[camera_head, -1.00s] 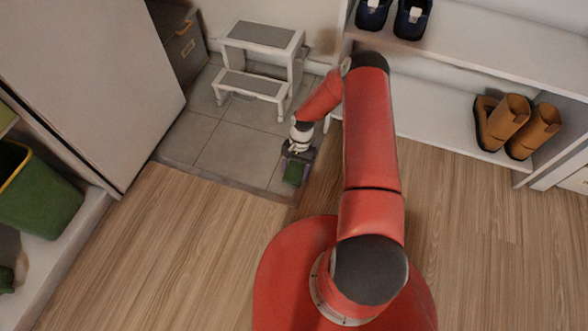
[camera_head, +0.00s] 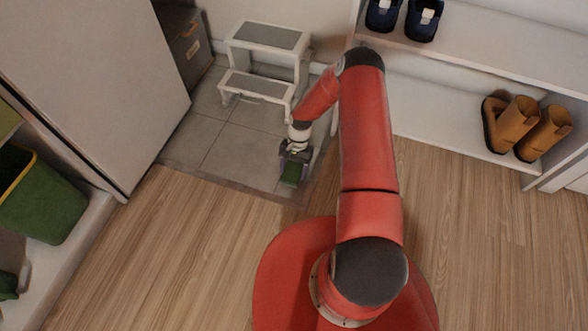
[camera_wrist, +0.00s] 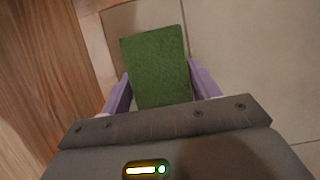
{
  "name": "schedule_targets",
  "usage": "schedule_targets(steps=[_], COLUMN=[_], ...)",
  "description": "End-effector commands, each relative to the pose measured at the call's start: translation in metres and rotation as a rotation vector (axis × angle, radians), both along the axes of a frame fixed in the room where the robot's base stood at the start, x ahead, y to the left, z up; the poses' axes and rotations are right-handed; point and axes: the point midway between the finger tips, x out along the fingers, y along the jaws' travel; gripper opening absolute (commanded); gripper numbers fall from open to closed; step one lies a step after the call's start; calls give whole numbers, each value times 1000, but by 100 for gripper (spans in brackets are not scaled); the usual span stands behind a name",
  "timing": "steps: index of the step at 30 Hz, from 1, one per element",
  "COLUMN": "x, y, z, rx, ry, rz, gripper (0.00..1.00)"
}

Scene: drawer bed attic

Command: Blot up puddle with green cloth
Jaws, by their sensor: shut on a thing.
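The green cloth (camera_head: 291,172) is a flat rectangular pad in my gripper (camera_head: 295,158), low over the grey tiles near their border with the wood floor. In the wrist view the cloth (camera_wrist: 156,55) sits between the two purple fingers of my gripper (camera_wrist: 160,88), which are shut on it. I cannot tell whether the cloth touches the floor. No puddle shows clearly. A darker patch of tile (camera_wrist: 118,20) lies beside the cloth's far edge in the wrist view, and I cannot tell if it is water or shadow.
A white step stool (camera_head: 262,65) stands on the tiles behind my gripper. A shoe shelf (camera_head: 440,115) with brown boots (camera_head: 512,125) is at the right. A tall white cabinet (camera_head: 100,75) and a green bin (camera_head: 45,205) are at the left. Wood floor (camera_head: 190,240) is clear in front.

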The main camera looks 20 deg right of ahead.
Motion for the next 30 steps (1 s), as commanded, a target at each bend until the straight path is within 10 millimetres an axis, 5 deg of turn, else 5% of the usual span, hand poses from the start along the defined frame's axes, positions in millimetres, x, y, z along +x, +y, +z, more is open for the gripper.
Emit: schedule_targets(steps=[30], x=[4], y=[0], z=[52], rx=[0], ry=[-1], rz=[3], gripper=[54])
